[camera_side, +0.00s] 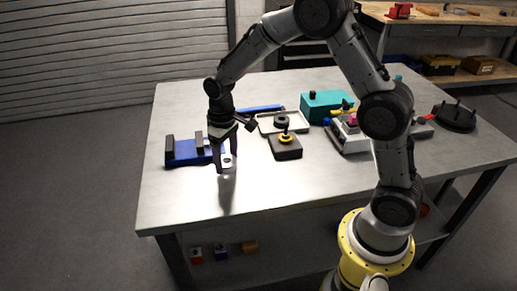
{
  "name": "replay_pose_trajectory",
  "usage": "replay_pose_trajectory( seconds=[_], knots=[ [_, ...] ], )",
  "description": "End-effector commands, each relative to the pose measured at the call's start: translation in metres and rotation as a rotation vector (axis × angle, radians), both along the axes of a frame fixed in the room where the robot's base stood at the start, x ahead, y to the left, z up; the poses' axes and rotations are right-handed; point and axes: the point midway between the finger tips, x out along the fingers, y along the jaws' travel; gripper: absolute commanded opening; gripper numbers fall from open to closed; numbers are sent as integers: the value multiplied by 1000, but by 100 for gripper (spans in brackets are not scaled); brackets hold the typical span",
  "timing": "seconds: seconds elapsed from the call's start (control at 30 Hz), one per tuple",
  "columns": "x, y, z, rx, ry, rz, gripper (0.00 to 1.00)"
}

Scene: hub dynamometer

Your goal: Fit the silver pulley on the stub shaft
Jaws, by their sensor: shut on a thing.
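My gripper (225,160) points down at the left part of the table, its fingers close to the tabletop. It is shut on the silver pulley (228,161), a small pale disc partly hidden by the fingers. A dark square block (286,151) stands to the right of my gripper, apart from it. A yellow ring (286,139) with a dark upright piece in its middle sits on top of this block. I cannot tell for certain whether that upright piece is the stub shaft.
A blue fixture with dark uprights (184,157) stands just left of my gripper. Behind are a pale tray (268,126) with a dark round part (281,121) and a teal box (325,105). A black round stand with pegs (456,116) is at right. The front tabletop (270,190) is clear.

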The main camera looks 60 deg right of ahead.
Motion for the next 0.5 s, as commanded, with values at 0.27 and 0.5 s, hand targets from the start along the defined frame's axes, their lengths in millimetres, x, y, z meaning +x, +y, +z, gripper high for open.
replay_pose_trajectory(
  seconds=[0.27,0.5],
  knots=[
    [-28,-67,38,-1,-7,-115,23],
    [-62,-139,74,-1,-4,-292,23]
  ],
)
